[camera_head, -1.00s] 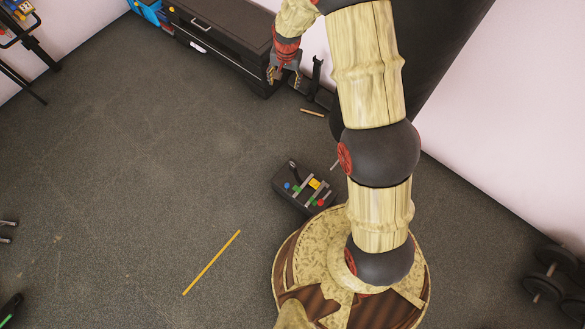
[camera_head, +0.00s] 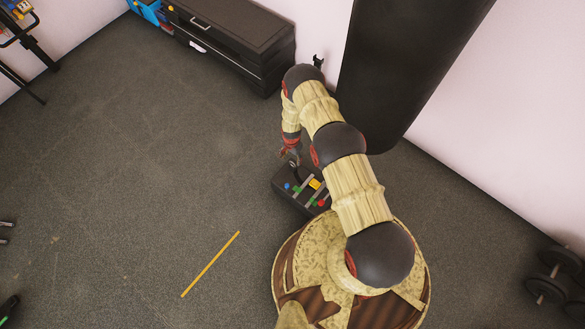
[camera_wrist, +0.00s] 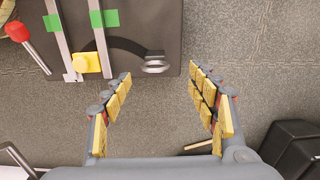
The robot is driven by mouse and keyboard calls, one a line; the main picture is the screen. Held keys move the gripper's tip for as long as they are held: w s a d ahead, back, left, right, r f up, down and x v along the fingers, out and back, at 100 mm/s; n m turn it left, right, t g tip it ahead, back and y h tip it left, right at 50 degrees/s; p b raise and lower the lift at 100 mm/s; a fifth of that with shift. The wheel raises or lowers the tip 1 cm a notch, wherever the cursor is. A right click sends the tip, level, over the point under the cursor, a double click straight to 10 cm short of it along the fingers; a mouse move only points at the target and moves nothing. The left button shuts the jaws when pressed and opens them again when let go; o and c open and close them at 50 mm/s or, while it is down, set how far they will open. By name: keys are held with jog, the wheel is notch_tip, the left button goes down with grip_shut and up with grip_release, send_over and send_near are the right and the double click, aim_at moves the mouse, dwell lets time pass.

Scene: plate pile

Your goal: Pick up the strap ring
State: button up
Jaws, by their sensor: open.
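The strap ring (camera_wrist: 155,65) is a small grey metal ring at the end of a short black strap (camera_wrist: 124,44). The strap is on a dark box (camera_wrist: 163,22), and the ring is near the box's edge in the wrist view. My gripper (camera_wrist: 160,82) is open and empty, with yellow-padded fingers on both sides; the ring appears between the fingertips, nearer the left one. In the head view my gripper (camera_head: 289,150) is over the far end of the box (camera_head: 283,196). I cannot tell the height gap exactly.
The box also carries grey bars, green pieces, a yellow block (camera_wrist: 87,62) and a red knob (camera_wrist: 18,31). A black cylinder (camera_head: 400,75) stands behind my arm. A dark cabinet (camera_head: 240,35) is at the back. The floor to the left is mostly clear, with a yellow stick (camera_head: 211,264).

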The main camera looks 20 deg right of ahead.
aim_at(293, 166)
jog(key=f, duration=0.2)
jog(key=s+f+b, duration=0.1)
jog(key=f, duration=0.1)
jog(key=shift+f, duration=0.1)
notch_tip(293, 166, down, 6)
jog(key=b, duration=0.3)
jog(key=shift+w+d+r, duration=0.1)
jog(key=shift+d+r, duration=0.05)
jog(key=shift+r, duration=0.05)
jog(key=shift+c, duration=0.4)
jog(key=shift+r, duration=0.1)
jog(key=c, duration=1.4)
